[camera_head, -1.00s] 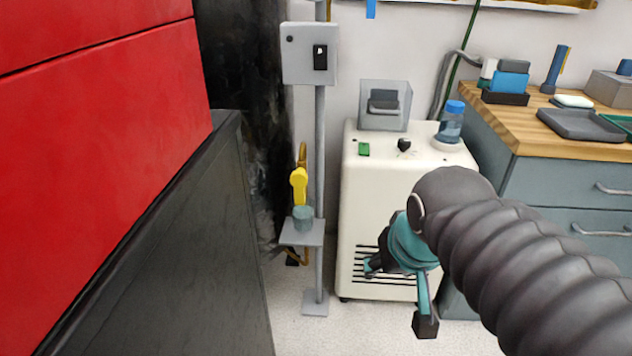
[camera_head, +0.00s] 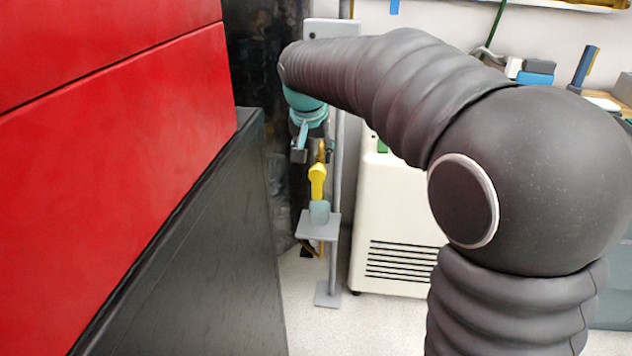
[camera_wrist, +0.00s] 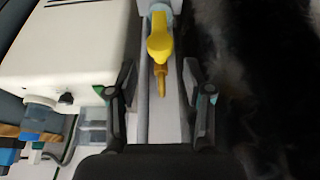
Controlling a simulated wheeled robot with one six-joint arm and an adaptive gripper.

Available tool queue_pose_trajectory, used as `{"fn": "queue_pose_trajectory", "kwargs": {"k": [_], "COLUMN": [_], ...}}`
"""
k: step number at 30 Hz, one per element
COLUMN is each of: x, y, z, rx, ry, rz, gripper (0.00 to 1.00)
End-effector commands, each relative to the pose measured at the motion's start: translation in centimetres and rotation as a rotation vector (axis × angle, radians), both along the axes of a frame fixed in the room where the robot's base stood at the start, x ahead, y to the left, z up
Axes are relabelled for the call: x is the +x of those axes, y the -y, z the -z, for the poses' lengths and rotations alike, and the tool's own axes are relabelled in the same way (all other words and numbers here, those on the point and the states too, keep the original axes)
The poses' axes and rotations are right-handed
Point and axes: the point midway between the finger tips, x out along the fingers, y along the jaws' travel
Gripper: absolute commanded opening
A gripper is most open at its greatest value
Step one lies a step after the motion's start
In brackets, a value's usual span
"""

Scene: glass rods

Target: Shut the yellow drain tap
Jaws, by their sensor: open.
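The yellow drain tap (camera_head: 317,183) is on the slim grey stand, above a small bluish cup (camera_head: 319,212). A brass-coloured part adjoins the tap. The wrist view shows the yellow tap (camera_wrist: 159,40) at top centre, with the brass part (camera_wrist: 161,82) below it in the picture. My gripper (camera_head: 313,153) is open and points down, just above the tap in the head view. In the wrist view my gripper (camera_wrist: 159,72) has its fingers on either side of the picture's middle, with the tap beyond and between them. I see no contact with the tap.
A white cabinet (camera_head: 400,235) with a dark vent stands to the right of the stand. A red and dark grey block (camera_head: 140,120) fills the left. The stand's small shelf (camera_head: 306,226) carries the cup. My arm hides part of the bench (camera_head: 610,205).

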Motion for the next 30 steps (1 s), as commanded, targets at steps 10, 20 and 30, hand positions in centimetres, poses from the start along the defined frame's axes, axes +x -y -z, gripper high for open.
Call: {"fn": "queue_pose_trajectory", "kwargs": {"k": [10, 20, 30], "x": [1.9, 4.0, 5.0], "y": [0.4, 0.8, 1.0], "z": [5.0, 10.2, 12.4], "rx": [0.0, -0.001, 0.0], "ry": [-0.004, -0.003, 0.0], "rz": [0.0, -0.001, 0.0], "gripper": [0.51, 0.51, 0.51]}}
